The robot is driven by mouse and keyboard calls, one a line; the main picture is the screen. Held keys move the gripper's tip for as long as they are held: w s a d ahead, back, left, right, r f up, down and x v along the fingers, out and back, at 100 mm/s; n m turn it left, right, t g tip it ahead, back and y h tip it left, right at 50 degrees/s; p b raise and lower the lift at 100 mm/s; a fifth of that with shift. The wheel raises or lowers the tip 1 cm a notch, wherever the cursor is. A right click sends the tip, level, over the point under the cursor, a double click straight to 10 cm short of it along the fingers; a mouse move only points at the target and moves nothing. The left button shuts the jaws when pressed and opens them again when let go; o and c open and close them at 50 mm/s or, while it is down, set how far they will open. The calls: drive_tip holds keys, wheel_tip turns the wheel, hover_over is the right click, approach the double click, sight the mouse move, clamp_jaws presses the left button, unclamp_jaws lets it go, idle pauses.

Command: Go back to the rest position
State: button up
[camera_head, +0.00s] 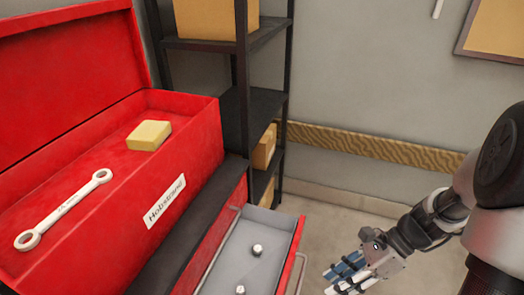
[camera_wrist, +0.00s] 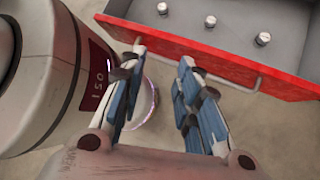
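My gripper (camera_head: 345,275) is at the lower right of the head view, to the right of the open drawer and apart from it. In the wrist view, the two blue-padded fingers of my gripper (camera_wrist: 160,68) stand apart with a clear gap. Nothing is held between them. A round, shiny edge shows low behind the left finger; I cannot tell what it is.
The red drawer (camera_head: 296,252) stands open with small metal parts (camera_head: 257,249) inside; its front (camera_wrist: 240,65) lies ahead of my fingers. A red toolbox (camera_head: 105,210) holds a wrench (camera_head: 66,207) and yellow block (camera_head: 149,134). A dark shelf (camera_head: 262,102) stands behind.

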drive_tip(key=s+a+r+n+t+h, duration=0.2)
drive_tip(key=s+r+n+t+h, duration=0.1)
drive_tip(key=r+n, duration=0.5)
drive_tip(key=s+a+r+n+t+h, duration=0.2)
drive_tip(key=s+r+n+h, duration=0.3)
drive_tip(key=r+n, duration=0.4)
drive_tip(key=n+t, duration=0.1)
drive_tip(key=n, duration=0.3)
drive_tip(key=shift+t, duration=0.4)
